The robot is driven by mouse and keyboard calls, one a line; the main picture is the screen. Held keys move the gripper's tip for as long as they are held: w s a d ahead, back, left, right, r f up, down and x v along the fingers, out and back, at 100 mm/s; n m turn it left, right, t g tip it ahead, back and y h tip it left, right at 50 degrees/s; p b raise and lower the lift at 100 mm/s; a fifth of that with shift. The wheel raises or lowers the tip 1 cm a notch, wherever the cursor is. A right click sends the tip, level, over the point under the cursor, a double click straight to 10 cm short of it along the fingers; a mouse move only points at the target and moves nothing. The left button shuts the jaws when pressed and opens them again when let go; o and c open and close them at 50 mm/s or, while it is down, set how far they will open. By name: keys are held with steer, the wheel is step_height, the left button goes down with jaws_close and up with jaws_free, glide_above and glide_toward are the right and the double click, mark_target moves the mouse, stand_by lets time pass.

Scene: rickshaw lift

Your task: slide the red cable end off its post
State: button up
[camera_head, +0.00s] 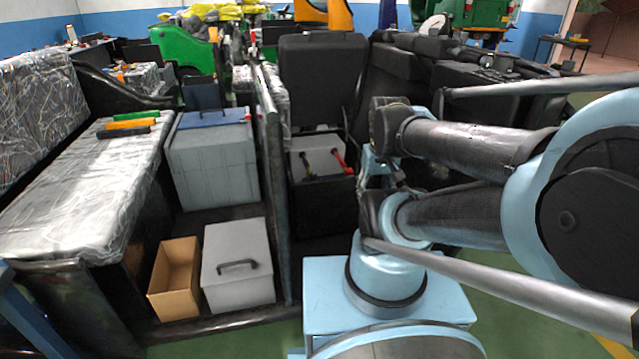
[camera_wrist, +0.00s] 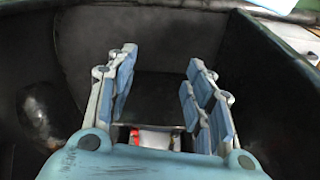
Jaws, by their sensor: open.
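In the head view, the red cable end (camera_head: 340,161) lies at the right side of the grey battery top (camera_head: 322,150), in a dark box under the seat. A black cable end (camera_head: 306,159) is at the left side of the same battery. In the wrist view, my gripper (camera_wrist: 160,75) is open and its jaws hold nothing. Below the jaws, a small bit of red, likely the red cable (camera_wrist: 134,137), shows beside a pale surface. My gripper's own body hides most of it. The post itself cannot be made out.
A dark seat back (camera_head: 320,75) stands behind the battery, and dark walls close in on both sides of my gripper. To the left are a lidded grey box (camera_head: 238,265), an open cardboard box (camera_head: 174,278) and a wrapped bench (camera_head: 75,205) with several coloured-handled tools.

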steer(key=shift+c, duration=1)
steer(key=w+r, duration=0.8)
steer(key=w, duration=0.1)
steer(key=n+g+h, duration=0.2)
glide_above(343, 163)
steer(key=a, duration=0.4)
step_height(343, 163, down, 10)
steer(key=d+f, duration=0.1)
steer(key=f, duration=0.4)
steer(key=d+f, duration=0.1)
steer(key=f, duration=0.5)
steer(key=d+f, duration=0.1)
steer(key=f, duration=0.4)
steer(key=shift+s+d+f, duration=0.1)
steer(key=shift+d+f, duration=0.05)
steer(key=shift+d, duration=0.25)
